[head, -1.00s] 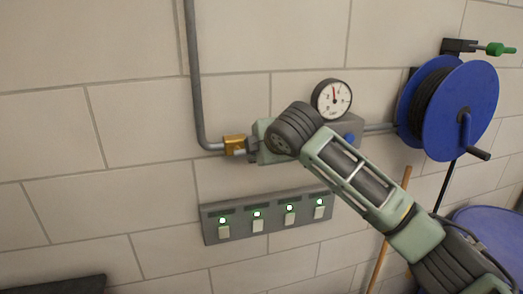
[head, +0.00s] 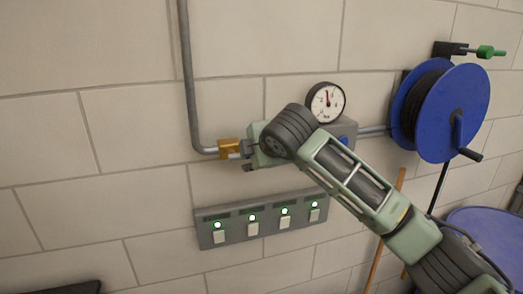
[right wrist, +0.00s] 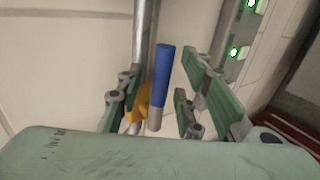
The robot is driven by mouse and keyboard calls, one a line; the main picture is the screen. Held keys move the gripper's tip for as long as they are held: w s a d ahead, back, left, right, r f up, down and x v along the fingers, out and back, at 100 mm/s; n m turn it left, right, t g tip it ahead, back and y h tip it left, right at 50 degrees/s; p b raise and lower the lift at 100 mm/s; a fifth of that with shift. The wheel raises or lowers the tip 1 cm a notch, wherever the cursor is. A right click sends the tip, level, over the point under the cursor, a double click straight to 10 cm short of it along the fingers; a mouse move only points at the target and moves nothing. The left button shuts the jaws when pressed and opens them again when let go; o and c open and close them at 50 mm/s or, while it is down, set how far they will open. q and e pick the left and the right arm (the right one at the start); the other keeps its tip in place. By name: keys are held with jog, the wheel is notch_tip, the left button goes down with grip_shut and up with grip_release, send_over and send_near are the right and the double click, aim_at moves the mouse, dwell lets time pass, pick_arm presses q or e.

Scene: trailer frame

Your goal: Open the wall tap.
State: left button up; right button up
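The wall tap has a brass body (head: 229,149) at the foot of a grey vertical pipe in the head view. In the right wrist view the brass body (right wrist: 143,104) shows behind its lever with a blue sleeve (right wrist: 161,75). My right gripper (head: 245,156) is beside the tap in the head view, its wrist hiding part of the fitting. In the right wrist view my right gripper (right wrist: 158,105) is open, one finger on each side of the lever, with visible gaps. The lever is hidden in the head view. My left gripper is not in view.
A pressure gauge (head: 326,102) sits just above my right wrist. A switch panel (head: 262,219) with lit green lamps is below the tap. A blue hose reel (head: 452,112) and a blue drum (head: 490,232) are at right. The wall left of the pipe is clear.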

jog(key=v, duration=1.1)
jog(key=shift+s+d, duration=0.1)
